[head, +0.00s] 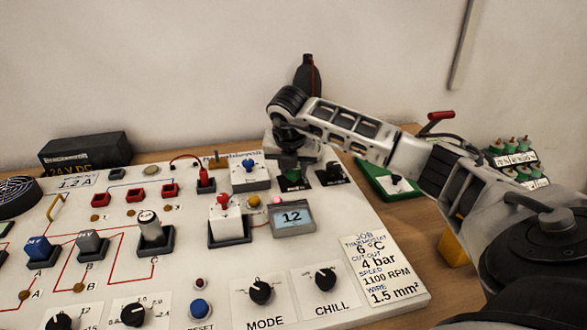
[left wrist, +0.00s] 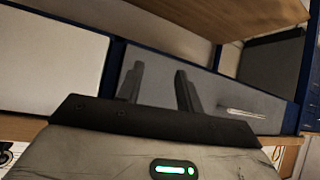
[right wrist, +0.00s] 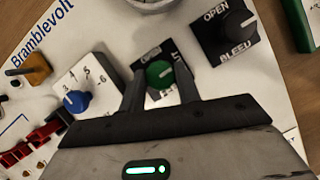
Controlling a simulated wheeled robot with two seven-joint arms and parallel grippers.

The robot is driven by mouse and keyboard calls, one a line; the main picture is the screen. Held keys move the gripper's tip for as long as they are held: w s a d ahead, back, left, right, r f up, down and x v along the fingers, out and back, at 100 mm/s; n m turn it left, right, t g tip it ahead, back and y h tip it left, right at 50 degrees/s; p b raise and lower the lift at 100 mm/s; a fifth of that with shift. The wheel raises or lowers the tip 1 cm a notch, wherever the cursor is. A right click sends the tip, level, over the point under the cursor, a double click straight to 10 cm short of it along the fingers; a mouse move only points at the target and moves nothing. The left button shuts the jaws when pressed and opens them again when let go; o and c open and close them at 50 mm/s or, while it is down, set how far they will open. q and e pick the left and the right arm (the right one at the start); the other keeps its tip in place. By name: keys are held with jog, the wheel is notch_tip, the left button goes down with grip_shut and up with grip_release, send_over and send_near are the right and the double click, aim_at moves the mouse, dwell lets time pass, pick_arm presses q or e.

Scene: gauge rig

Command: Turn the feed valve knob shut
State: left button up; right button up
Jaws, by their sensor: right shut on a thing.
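The green knob (right wrist: 158,72) sits on a dark plate with partly hidden lettering; I take it for the feed valve knob. In the right wrist view it lies between the fingertips of my right gripper (right wrist: 160,84), which is shut on it. In the head view my right gripper (head: 292,164) reaches down to the back right of the panel, and the green knob (head: 292,181) is partly hidden below it. My left gripper (left wrist: 159,70) shows only in its wrist view; its fingers are apart with nothing between them.
The black bleed knob (right wrist: 238,23) on its OPEN/BLEED plate is close to the right. A blue knob (right wrist: 76,101) on a numbered white block is close to the left. A lit display (head: 292,217) stands in front. A blue-edged container (left wrist: 205,95) is below my left gripper.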

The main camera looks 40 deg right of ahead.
jog(key=shift+r, duration=0.1)
dwell(0.3)
jog(key=o, duration=1)
jog(key=shift+c, duration=0.2)
jog(key=v, duration=1.5)
jog(key=shift+r, duration=0.4)
jog(key=shift+a, duration=0.1)
